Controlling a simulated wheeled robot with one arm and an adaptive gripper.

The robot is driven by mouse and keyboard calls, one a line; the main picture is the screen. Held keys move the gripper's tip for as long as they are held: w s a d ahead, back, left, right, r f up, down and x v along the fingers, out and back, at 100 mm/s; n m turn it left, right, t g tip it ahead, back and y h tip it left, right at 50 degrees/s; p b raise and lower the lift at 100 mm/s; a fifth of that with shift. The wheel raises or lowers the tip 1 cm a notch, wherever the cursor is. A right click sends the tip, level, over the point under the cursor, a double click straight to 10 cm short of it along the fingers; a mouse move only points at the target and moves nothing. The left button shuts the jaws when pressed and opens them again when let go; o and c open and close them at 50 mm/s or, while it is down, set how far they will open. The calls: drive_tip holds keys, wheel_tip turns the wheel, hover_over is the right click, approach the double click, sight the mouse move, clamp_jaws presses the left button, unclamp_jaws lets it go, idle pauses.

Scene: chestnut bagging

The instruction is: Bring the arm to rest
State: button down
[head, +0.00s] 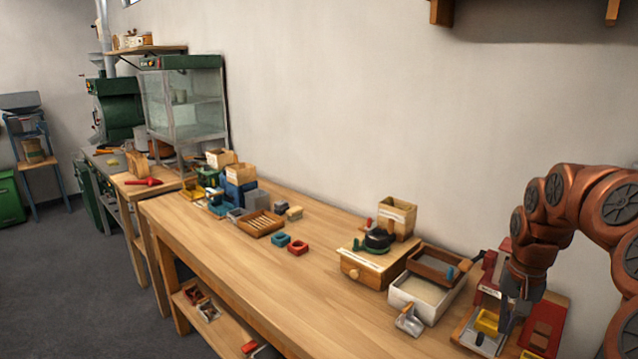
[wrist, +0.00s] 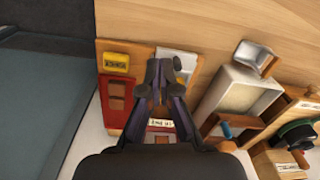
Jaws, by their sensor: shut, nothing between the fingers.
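My gripper (head: 507,318) is at the right end of the workbench in the head view, at the end of my copper-coloured arm, pointing down. In the wrist view my gripper (wrist: 160,68) has its dark fingers together with nothing between them. It is over a wooden board with a red device (wrist: 117,98) and a yellow block (wrist: 116,63). The same red device (head: 545,322) shows beside my gripper in the head view. I cannot tell how far the fingertips are above the board.
Left of my gripper are a metal scoop (head: 409,321), a white tray (head: 440,304) and a wooden grinder-like box (head: 366,270). The middle of the wooden bench (head: 225,262) is largely clear. Small bins and a wooden tray (head: 242,228) stand further left, near a glass cabinet (head: 183,105).

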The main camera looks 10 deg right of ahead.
drive_tip(key=s+a+r+n, duration=0.1)
drive_tip(key=s+a+n, duration=0.15)
drive_tip(key=a, duration=0.55)
drive_tip(key=s+a+r+n, duration=0.15)
drive_tip(key=s+a, duration=0.25)
drive_tip(key=a, duration=0.5)
drive_tip(key=s+a+f+n+g, duration=0.1)
drive_tip(key=s+a, duration=0.3)
drive_tip(key=s, duration=0.4)
drive_tip(key=s+a+f+n, duration=0.2)
drive_tip(key=s+a+f, duration=0.2)
drive_tip(key=s, duration=0.5)
drive_tip(key=shift+s+a+f+n+g, duration=0.3)
drive_tip(key=shift+a+f+g, duration=0.05)
drive_tip(key=shift+a+g, duration=0.1)
